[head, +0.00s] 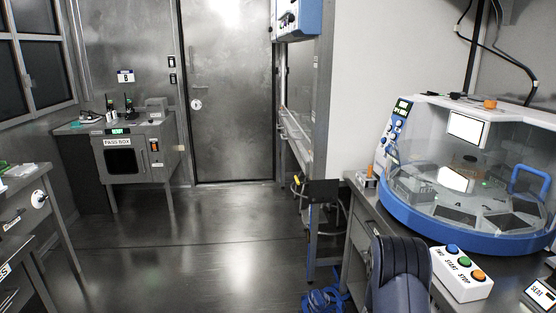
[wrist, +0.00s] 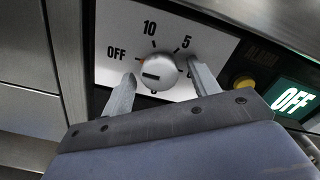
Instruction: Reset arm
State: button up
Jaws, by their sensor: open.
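In the wrist view my gripper (wrist: 162,70) is open, with one finger to the left and one to the right of a round silver knob (wrist: 158,75). Nothing is held; I cannot tell whether either finger touches the knob. The knob sits on a pale dial panel (wrist: 200,38) marked OFF, 10 and 5. In the head view a dark blue-grey link of my arm rises at the bottom, right of centre; my gripper is hidden there.
In the wrist view, a yellow button (wrist: 243,83) and a lit green OFF display (wrist: 292,101) are right of the dial. In the head view, a blue-rimmed domed machine (head: 450,232) and a START/STOP button box (head: 462,275) stand near my arm. Open floor (head: 200,250) lies left.

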jog(key=a, duration=1.1)
jog(key=d, duration=1.1)
jog(key=a+m+b, duration=0.4)
jog(key=a+m, duration=0.2)
jog(key=m, duration=0.8)
jog(key=shift+m, duration=0.3)
jog(key=shift+s, duration=0.1)
